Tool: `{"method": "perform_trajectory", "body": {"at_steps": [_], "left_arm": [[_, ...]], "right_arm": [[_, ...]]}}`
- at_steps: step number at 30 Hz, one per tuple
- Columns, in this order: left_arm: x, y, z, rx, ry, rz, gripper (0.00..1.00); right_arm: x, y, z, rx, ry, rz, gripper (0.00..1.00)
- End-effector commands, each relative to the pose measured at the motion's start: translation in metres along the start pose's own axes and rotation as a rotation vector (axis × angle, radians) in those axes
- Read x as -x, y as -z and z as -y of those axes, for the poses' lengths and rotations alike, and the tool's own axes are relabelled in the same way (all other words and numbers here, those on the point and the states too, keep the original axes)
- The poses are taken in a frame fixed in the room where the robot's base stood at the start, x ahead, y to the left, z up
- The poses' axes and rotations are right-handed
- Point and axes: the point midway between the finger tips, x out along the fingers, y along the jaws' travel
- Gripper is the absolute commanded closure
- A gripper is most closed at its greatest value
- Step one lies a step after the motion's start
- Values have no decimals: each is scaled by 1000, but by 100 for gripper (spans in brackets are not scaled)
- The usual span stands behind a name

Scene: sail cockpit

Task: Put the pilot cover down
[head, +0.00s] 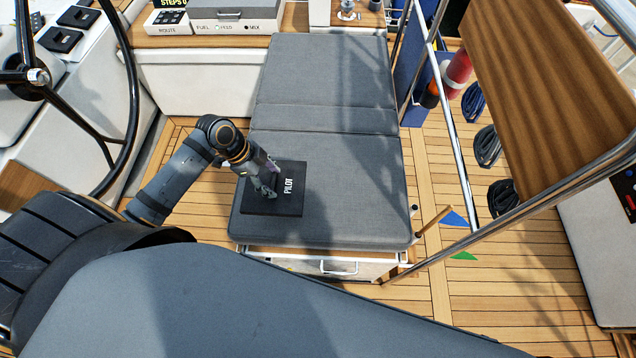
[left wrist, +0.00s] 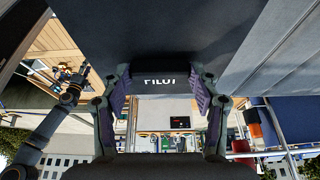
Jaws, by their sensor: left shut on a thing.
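The pilot cover (head: 290,204) is a dark, flat square piece with the white word PILOT. In the head view it is at the near left part of the grey cushion (head: 350,190), and I cannot tell whether it touches it. My left gripper (head: 268,186) reaches it from the left and is shut on it. In the left wrist view the two fingers (left wrist: 163,88) are at either side of the cover's lettered edge (left wrist: 160,70). My right gripper is not in the head view; a dark arm shows at the left of the wrist view, its jaws unclear.
A black steering wheel (head: 133,100) stands at the left. A steel rail (head: 462,150) and a wooden table leaf (head: 550,90) bound the cushion's right side. The cushion's middle and far parts are clear.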

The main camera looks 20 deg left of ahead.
Motion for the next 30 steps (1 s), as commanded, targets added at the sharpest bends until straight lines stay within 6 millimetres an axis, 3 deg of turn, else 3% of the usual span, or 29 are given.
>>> {"method": "perform_trajectory", "body": {"at_steps": [9, 12, 16, 23, 25, 30], "left_arm": [[-54, 58, 27, 4, -3, -12, 71], [-84, 60, 33, 3, -4, -5, 71], [-108, 65, 40, 2, -2, -1, 71], [-120, 66, 43, 2, 1, 0, 71], [-128, 70, 44, 2, -1, -2, 71], [-152, 58, 43, 2, -1, 1, 71]], "right_arm": [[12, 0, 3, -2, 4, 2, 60], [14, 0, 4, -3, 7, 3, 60], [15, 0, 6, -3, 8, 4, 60], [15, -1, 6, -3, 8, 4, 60], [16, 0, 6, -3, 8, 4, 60], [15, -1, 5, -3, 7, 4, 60]]}}
